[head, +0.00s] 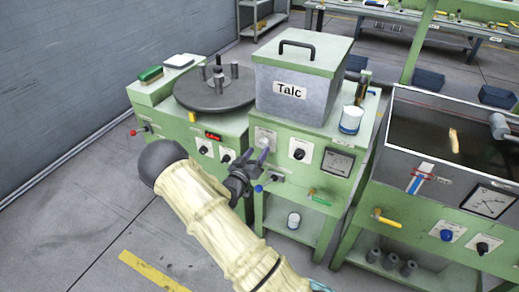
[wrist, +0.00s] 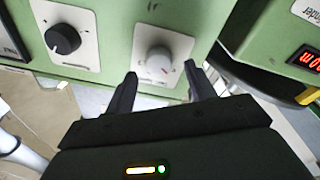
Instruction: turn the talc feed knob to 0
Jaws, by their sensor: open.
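The talc unit is a green cabinet with a grey lidded bin marked "Talc" (head: 290,91) on top. Its front has a light grey knob on a white plate (head: 265,138) and a black knob on a white plate (head: 299,153). In the wrist view the light grey knob (wrist: 159,59) is just beyond my gripper (wrist: 162,85), roughly between the two fingertips. The fingers are apart and empty, and I see no contact. The black knob (wrist: 63,39) is to its left there. Which knob is the talc feed, and its exact setting, cannot be read.
A green unit with a dark turntable (head: 215,90) and a red display (head: 212,136) stands to the left. A water trough (head: 440,165) with its own knobs stands to the right. A blue-tipped lever (head: 262,187) sits below the grey knob. Open floor lies in front.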

